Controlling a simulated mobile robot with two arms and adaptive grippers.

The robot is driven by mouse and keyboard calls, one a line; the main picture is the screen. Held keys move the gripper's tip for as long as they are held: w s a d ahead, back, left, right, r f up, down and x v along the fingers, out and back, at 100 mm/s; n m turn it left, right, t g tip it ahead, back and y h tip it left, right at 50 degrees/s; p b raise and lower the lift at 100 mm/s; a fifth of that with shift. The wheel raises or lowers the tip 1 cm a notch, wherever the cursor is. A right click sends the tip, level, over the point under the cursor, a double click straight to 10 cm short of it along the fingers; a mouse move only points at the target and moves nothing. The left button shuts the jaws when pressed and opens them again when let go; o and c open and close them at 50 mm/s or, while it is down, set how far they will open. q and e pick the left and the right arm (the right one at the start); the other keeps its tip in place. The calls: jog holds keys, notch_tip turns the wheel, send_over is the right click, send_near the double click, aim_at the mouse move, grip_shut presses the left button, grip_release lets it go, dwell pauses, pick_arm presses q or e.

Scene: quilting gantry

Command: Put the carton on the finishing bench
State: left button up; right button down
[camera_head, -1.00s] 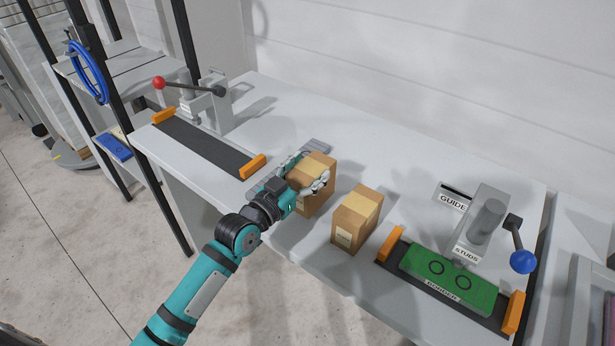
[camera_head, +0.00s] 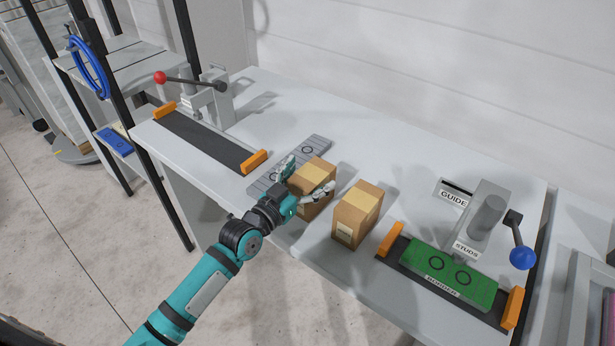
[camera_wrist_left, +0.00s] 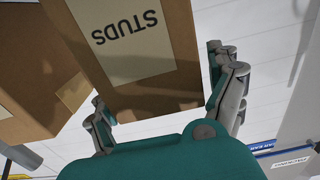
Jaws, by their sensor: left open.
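Two brown cartons with tan tape stand upright on a white bench (camera_head: 400,150). The left carton (camera_head: 315,207) sits between the spread fingers of my left gripper (camera_head: 303,178), one finger on each side. The right carton (camera_head: 352,222) stands beside it, apart, with a pale label on its front. In the left wrist view, the carton between the fingers (camera_wrist_left: 180,55) bears a STUDS label, and gaps show beside the fingertips (camera_wrist_left: 163,103). Another carton (camera_wrist_left: 35,70) shows at the left there. No sign in view names the finishing bench. My right gripper is out of view.
A clamp with a red knob (camera_head: 160,77) stands at left. A green BORDER plate (camera_head: 448,275) lies between orange stops at right, near a blue-knobbed lever (camera_head: 522,258). The bench's back middle is clear.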

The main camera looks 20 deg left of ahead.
pick_arm(q)
jog(key=shift+s, duration=0.1)
jog(key=shift+s+a, duration=0.15)
jog(key=shift+s, duration=0.2)
jog(key=b+v, duration=0.2)
jog(key=v, duration=0.9)
jog(key=shift+r, duration=0.1)
